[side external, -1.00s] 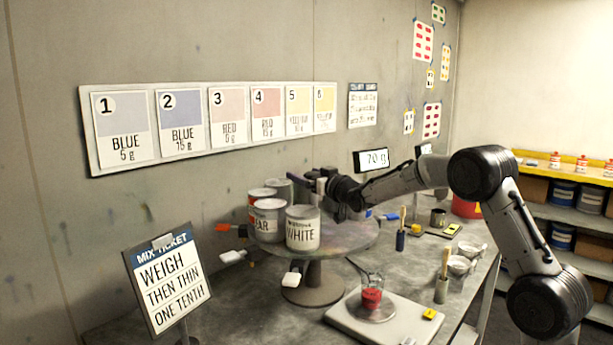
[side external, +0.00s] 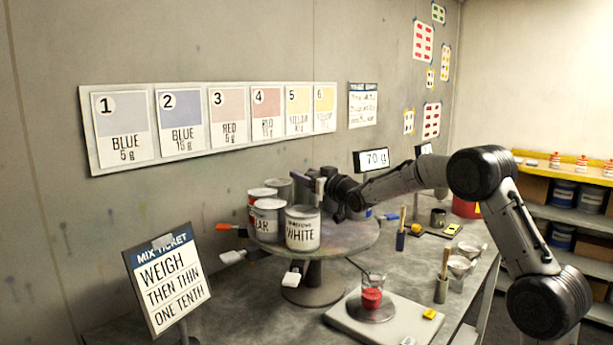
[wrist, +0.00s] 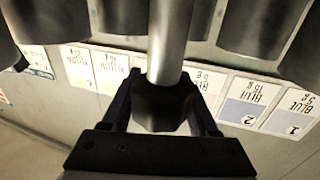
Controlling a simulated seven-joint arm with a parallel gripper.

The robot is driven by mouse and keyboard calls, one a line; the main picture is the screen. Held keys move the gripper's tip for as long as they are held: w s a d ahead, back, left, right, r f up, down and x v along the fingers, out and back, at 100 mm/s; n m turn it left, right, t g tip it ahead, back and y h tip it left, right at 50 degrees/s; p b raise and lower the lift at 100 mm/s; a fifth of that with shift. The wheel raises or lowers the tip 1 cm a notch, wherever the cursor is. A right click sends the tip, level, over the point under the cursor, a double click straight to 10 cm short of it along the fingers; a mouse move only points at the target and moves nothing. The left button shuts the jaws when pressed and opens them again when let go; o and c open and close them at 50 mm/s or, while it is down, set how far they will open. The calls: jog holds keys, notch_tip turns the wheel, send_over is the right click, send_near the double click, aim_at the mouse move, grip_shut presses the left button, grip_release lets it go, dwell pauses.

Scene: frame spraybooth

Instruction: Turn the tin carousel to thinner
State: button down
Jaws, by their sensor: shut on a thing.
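The tin carousel is a round grey turntable (side external: 352,243) on a pedestal. A tin labelled WHITE (side external: 303,232) stands at its front, with a tin whose label ends in "EAR" (side external: 268,222) to its left. A red-rimmed tin (side external: 261,194) and a plain grey tin (side external: 279,190) stand behind. I cannot read a thinner label. My gripper (side external: 321,186) is level above the turntable, behind and above the WHITE tin. In the wrist view my gripper (wrist: 160,108) is shut on a dark knob (wrist: 160,110) at the end of a grey post (wrist: 170,40). The side view hides this grip.
Orange (side external: 229,227) and white (side external: 291,278) tabs stick out around the carousel. A scale (side external: 385,325) with a beaker of red paint (side external: 371,297) stands at the front right. The mix ticket stand (side external: 167,280) is at front left. Brush pots and cups crowd the right.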

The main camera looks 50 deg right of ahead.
jog(key=shift+n+y, duration=0.4)
jog(key=shift+y, duration=0.2)
jog(key=shift+s+a+n+g+y, duration=0.25)
jog(key=shift+a+n+g+y, duration=0.35)
jog(key=shift+n+g+y, duration=1.45)
jog(key=shift+s+a+n+g+y, duration=0.2)
jog(key=shift+a+n+g+y, duration=0.5)
jog(key=shift+n+y, duration=2.7)
jog(key=shift+s+a+n+g+y, duration=0.4)
jog(key=shift+n+g+y, duration=1.05)
jog(key=shift+y, duration=2.5)
jog(key=shift+a+r+n+g+y, duration=0.1)
jog(key=shift+a+n+g+y, duration=0.2)
jog(key=shift+n+g, duration=0.15)
jog(key=shift+c, duration=0.8)
grip_release()
jog(key=shift+d+m+t, duration=0.1)
jog(key=shift+m+t, duration=0.15)
jog(key=shift+t, duration=0.1)
